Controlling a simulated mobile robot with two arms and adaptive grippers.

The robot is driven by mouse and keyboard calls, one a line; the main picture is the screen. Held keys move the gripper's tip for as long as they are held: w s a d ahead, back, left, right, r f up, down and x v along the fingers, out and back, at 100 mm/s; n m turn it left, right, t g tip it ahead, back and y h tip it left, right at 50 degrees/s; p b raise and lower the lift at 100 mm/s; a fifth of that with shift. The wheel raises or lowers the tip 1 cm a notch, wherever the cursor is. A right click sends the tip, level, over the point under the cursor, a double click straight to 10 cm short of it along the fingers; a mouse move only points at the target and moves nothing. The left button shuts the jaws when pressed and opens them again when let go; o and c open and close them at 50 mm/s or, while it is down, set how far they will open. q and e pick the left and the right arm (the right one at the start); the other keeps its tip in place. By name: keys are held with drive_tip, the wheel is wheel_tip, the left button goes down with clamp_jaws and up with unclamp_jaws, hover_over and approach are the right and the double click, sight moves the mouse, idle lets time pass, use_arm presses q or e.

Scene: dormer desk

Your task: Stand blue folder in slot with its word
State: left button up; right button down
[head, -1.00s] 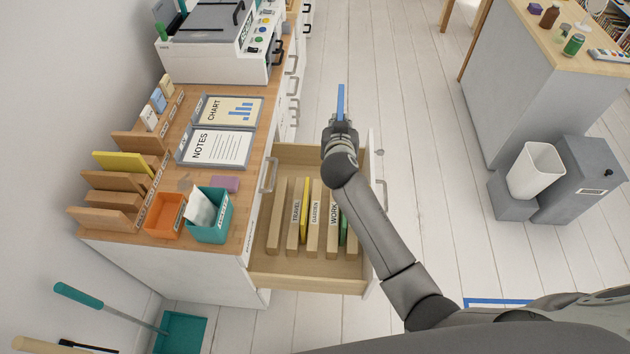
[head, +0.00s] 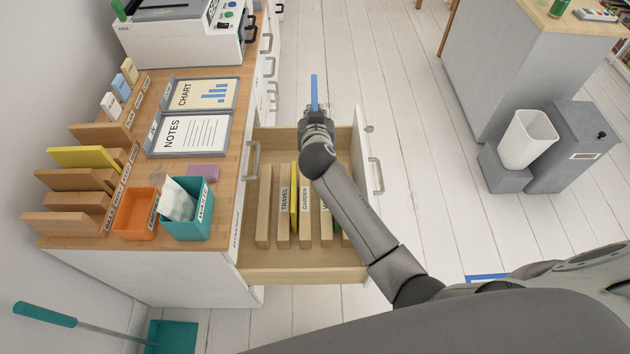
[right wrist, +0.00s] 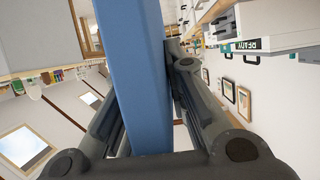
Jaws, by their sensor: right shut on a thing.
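My right gripper (head: 316,112) is shut on the blue folder (head: 315,92), which stands up edge-on from the jaws above the far end of the open drawer. In the right wrist view the blue folder (right wrist: 145,70) fills the middle between the fingers. The drawer (head: 290,274) holds wooden dividers with word labels. TRAVEL (head: 284,200) and GARDEN (head: 305,199) are readable. A yellow folder (head: 294,190) stands between them. My right forearm hides the WORK label and most of the green folder. My left gripper is not in view.
The desk top left of the drawer carries a NOTES tray (head: 190,134), a CHART tray (head: 203,95), a teal bin (head: 190,226), an orange bin (head: 134,219) and a wooden sorter with a yellow folder (head: 85,158). A white wastebasket (head: 526,140) stands right. The floor between is clear.

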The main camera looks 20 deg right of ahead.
wheel_tip(320, 180, down, 13)
drive_tip(key=b, duration=1.1)
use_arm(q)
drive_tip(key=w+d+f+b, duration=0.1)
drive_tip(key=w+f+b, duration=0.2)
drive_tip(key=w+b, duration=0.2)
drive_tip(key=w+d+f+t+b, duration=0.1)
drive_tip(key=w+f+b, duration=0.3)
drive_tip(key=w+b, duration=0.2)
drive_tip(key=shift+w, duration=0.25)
use_arm(e)
wheel_tip(320, 180, down, 11)
drive_tip(key=shift+s, duration=0.1)
drive_tip(key=shift+f, duration=0.1)
use_arm(q)
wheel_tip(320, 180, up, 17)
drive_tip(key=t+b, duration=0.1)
drive_tip(key=b, duration=0.4)
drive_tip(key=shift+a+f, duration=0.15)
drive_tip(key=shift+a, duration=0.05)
use_arm(e)
drive_tip(key=shift+f, duration=2.85)
